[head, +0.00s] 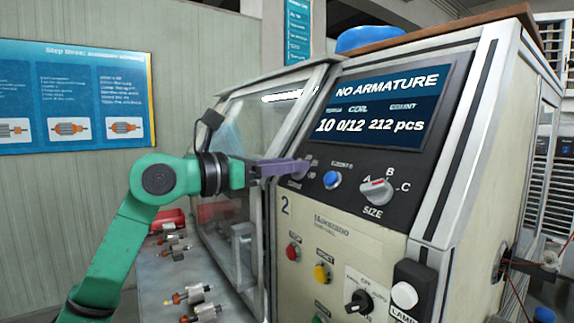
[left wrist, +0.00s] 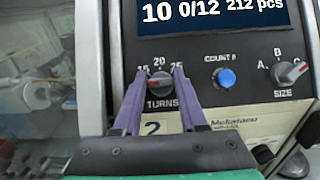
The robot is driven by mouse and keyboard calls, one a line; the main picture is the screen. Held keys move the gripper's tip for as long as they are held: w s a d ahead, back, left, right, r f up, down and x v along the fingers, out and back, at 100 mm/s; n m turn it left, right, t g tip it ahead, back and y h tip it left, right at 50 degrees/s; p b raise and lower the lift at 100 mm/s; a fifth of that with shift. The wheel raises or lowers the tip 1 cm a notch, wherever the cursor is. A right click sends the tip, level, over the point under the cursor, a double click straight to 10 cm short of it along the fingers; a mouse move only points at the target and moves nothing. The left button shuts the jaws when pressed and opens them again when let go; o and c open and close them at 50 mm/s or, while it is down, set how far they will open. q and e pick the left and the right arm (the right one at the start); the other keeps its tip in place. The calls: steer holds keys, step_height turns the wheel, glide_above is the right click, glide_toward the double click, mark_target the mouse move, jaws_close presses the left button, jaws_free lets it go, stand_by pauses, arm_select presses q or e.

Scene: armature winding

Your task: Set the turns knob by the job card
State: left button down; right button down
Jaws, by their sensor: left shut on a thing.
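The turns knob (left wrist: 159,83) is on the dark control panel of the winding machine, below the display (head: 385,105). Labels 15, 20 and 25 show around it in the left wrist view; I cannot tell surely which way its pointer faces. The display reads "NO ARMATURE", 10 under turns, coil 0/12 and 212 pcs. My left gripper (head: 303,166) reaches the knob from the left, its purple fingers (left wrist: 158,74) on either side of it, shut on it. In the head view the fingers hide most of the knob. I cannot make out a job card. My right gripper is not in view.
A blue count button (head: 332,180) and the size knob (head: 376,191) sit right of the turns knob. Below are red (head: 293,251) and yellow (head: 321,273) buttons and a black selector (head: 358,301). A clear guard (head: 262,120) stands left. Armatures (head: 195,293) lie on the bench.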

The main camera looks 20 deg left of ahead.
arm_select(q)
steer(key=shift+m, duration=0.3)
steer(key=m+g+h+p, duration=0.1)
steer(key=m, duration=0.2)
steer(key=m+g+h+p, duration=0.1)
steer(key=m+g+p, duration=0.1)
steer(key=m, duration=0.1)
steer(key=m+g+h+p, duration=0.1)
steer(key=m+g+p, duration=0.1)
steer(key=m, duration=0.1)
steer(key=shift+w+a+r, duration=0.1)
steer(key=shift+r, duration=0.15)
steer(key=shift+f+m+g+p, duration=0.1)
steer(key=shift+m+g+p, duration=0.35)
steer(key=shift+m+g, duration=0.5)
steer(key=shift+m, duration=0.25)
steer(key=shift+f, duration=0.1)
steer(key=shift+c, duration=2.2)
jaws_free()
